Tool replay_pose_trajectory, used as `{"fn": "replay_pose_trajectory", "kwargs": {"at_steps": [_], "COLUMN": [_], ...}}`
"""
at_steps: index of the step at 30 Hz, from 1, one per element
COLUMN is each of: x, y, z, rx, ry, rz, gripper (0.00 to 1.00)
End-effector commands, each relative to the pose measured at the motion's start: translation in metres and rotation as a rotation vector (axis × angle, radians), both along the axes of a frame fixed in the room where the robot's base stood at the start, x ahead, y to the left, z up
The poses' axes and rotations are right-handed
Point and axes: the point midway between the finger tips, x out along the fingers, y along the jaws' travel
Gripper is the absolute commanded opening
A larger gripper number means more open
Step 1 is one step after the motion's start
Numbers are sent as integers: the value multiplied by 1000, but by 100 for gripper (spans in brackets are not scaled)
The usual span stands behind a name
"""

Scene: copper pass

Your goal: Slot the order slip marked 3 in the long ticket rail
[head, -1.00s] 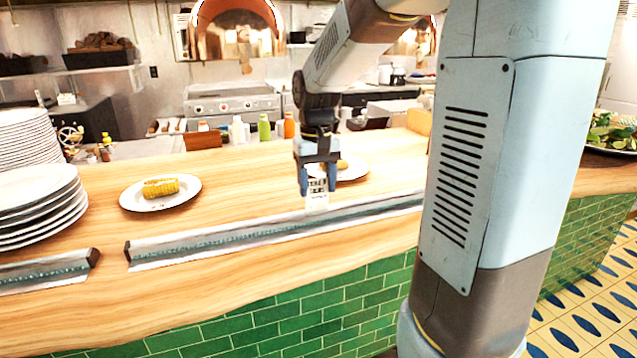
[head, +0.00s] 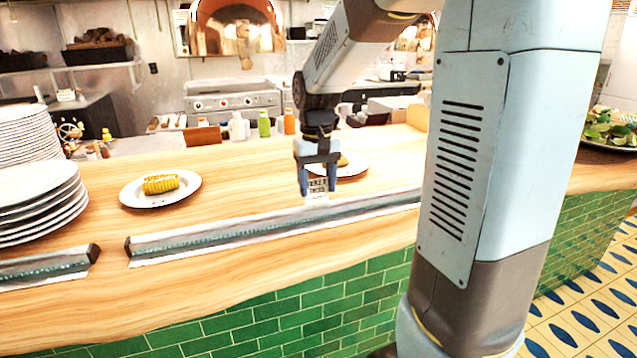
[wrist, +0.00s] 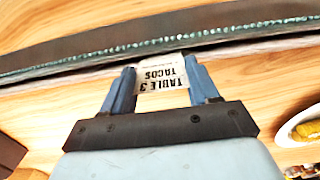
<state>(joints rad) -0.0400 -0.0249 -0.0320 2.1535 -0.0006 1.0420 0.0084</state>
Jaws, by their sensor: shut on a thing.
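The order slip (wrist: 161,77) is white and reads "TABLE 3 TACOS" in the wrist view. It also shows in the head view (head: 317,190), upright between my fingers. My gripper (head: 317,188) is shut on it, one blue finger at each side, as the wrist view (wrist: 160,85) also shows. The long ticket rail (head: 230,235) is a grey metal strip along the counter's front. It also shows in the wrist view (wrist: 60,62). The slip's lower edge is at or just above the rail in the head view; I cannot tell whether it touches.
A shorter rail (head: 45,268) lies at the left. A plate with corn (head: 160,188) sits behind the long rail, and another plate (head: 345,168) stands behind my gripper. Stacked plates (head: 40,205) stand far left. The wooden counter (head: 240,175) is clear between the plates.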

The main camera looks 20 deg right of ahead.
Motion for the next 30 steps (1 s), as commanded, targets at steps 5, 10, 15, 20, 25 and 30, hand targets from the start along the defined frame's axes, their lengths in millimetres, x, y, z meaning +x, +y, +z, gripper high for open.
{"fn": "replay_pose_trajectory", "kwargs": {"at_steps": [5, 10, 15, 20, 25, 30], "x": [0, 0, 0, 0, 0, 0], "y": [0, 0, 0, 0, 0, 0], "z": [0, 0, 0, 0, 0, 0], "rx": [0, 0, 0, 0, 0, 0], "ry": [0, 0, 0, 0, 0, 0], "rz": [0, 0, 0, 0, 0, 0], "gripper": [40, 73, 90, 90, 100, 100]}}
